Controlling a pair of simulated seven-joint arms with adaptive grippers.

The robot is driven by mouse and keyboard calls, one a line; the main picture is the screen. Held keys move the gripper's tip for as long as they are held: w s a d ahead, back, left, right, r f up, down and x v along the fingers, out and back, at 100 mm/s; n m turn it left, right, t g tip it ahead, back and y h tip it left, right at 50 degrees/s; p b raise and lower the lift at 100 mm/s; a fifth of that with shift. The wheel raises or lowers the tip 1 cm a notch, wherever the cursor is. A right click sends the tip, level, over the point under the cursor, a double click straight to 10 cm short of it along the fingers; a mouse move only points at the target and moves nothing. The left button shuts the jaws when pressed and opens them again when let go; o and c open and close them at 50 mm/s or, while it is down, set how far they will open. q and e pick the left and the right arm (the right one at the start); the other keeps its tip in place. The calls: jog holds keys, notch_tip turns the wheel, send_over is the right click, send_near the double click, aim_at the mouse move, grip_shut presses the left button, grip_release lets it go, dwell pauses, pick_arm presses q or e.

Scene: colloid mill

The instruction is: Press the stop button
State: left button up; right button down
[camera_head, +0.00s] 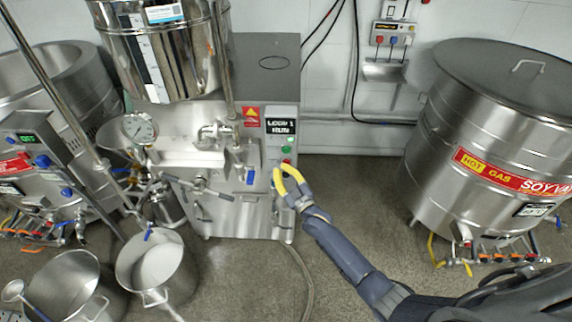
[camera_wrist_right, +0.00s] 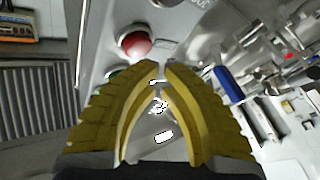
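The control panel (camera_head: 282,118) on the front of the colloid mill has a small display reading "LOOP 1 RUN" and a column of round buttons beneath it. The red stop button (camera_head: 286,162) is low in that column, just above my right gripper (camera_head: 281,168). In the right wrist view the red button (camera_wrist_right: 134,40) stands up and left of my right gripper (camera_wrist_right: 161,67), apart from its tips. A green button (camera_wrist_right: 118,73) is partly hidden behind the left finger. The yellow fingers are empty, their tips nearly together. My left gripper is out of view.
Blue-handled valves (camera_head: 250,176) and pipework stick out left of the panel. Metal pots (camera_head: 155,262) stand on the floor at lower left. A large steel tank (camera_head: 492,125) stands at right. The floor (camera_head: 350,205) between mill and tank is mostly clear, with a hose (camera_head: 304,268) on it.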

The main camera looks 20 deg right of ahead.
jog(key=shift+w+d, duration=0.1)
jog(key=shift+w, duration=0.05)
dwell(1.3)
jog(key=shift+w, duration=0.25)
jog(key=shift+w+d, duration=0.25)
jog(key=shift+w, duration=0.2)
dwell(1.2)
jog(key=shift+s+a, duration=0.1)
jog(key=shift+s, duration=0.05)
jog(key=shift+s+a, duration=0.2)
jog(key=shift+s, duration=0.5)
jog(key=shift+s, duration=0.1)
jog(key=shift+s+a, duration=0.3)
jog(key=shift+s, duration=0.45)
jog(key=shift+s+a, duration=0.25)
jog(key=shift+s, duration=0.55)
jog(key=shift+s+a, duration=0.3)
jog(key=shift+s, duration=0.45)
